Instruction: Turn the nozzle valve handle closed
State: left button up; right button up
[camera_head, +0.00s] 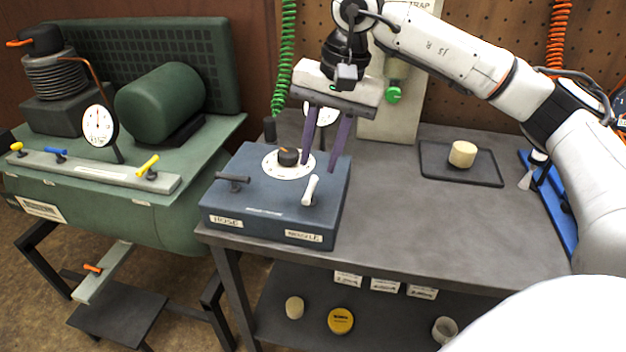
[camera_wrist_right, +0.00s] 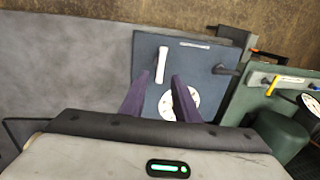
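The blue-grey valve box (camera_head: 262,207) sits on the left end of the workbench and carries labels reading HOSE and NOZZLE. The white nozzle valve handle (camera_head: 311,190) is above the NOZZLE label, at the box's right side. In the right wrist view the white handle (camera_wrist_right: 161,65) lies just beyond and between the fingertips. My right gripper (camera_head: 319,166) is open and empty, its purple fingers pointing down over the box, apart from the handle as far as I can see. The dark hose handle (camera_head: 233,181) is at the left. My left gripper is not in view.
A dial with a black and orange knob (camera_head: 288,157) stands on the box close to the fingers. A green compressor (camera_head: 160,105) stands left of the bench. A dark tray (camera_head: 460,178) with a tan cylinder (camera_head: 462,154) is at right; the bench (camera_head: 400,220) between is clear.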

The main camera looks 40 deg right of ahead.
aim_at(312, 185)
jog(key=f, duration=0.4)
jog(key=w+a+f, duration=0.1)
jog(key=f, duration=0.1)
jog(key=shift+f, duration=0.15)
jog(key=shift+c, duration=0.2)
grip_shut()
